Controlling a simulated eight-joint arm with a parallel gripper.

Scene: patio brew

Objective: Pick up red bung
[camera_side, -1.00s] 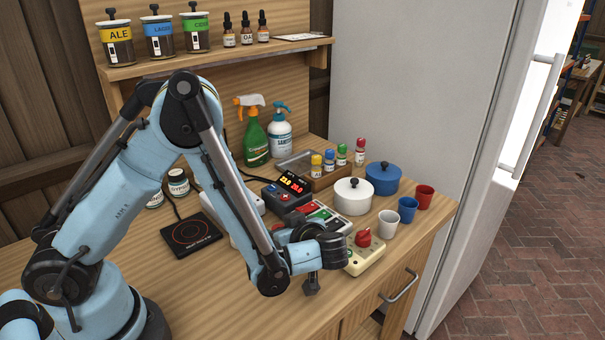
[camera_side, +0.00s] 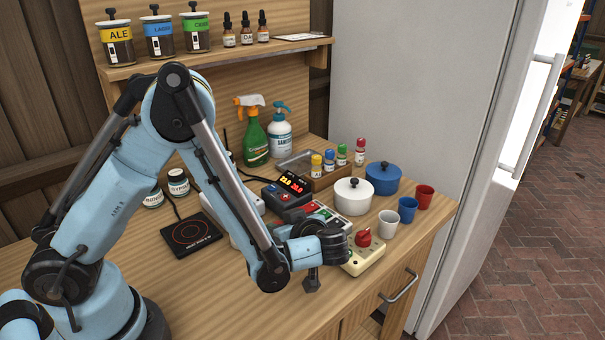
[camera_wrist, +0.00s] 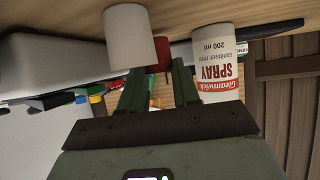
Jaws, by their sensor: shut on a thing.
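The red bung (camera_side: 363,237) shows in the side view just right of my gripper, over the front of a cream box (camera_side: 366,260). In the wrist view, the bung (camera_wrist: 158,57) lies at the fingertips, partly behind a pale cup. My gripper (camera_wrist: 157,72) is shut on it, with one green finger on each side. In the side view my gripper (camera_side: 347,243) is level with the bung, and its fingers are mostly hidden. I cannot tell whether the bung still touches the box.
A white cup (camera_side: 388,224), blue cup (camera_side: 407,210) and red cup (camera_side: 424,197) stand right of the bung. White (camera_side: 353,197) and blue (camera_side: 383,178) lidded pots stand behind. A label reading SPRAY (camera_wrist: 217,65) is close beside the fingers in the wrist view.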

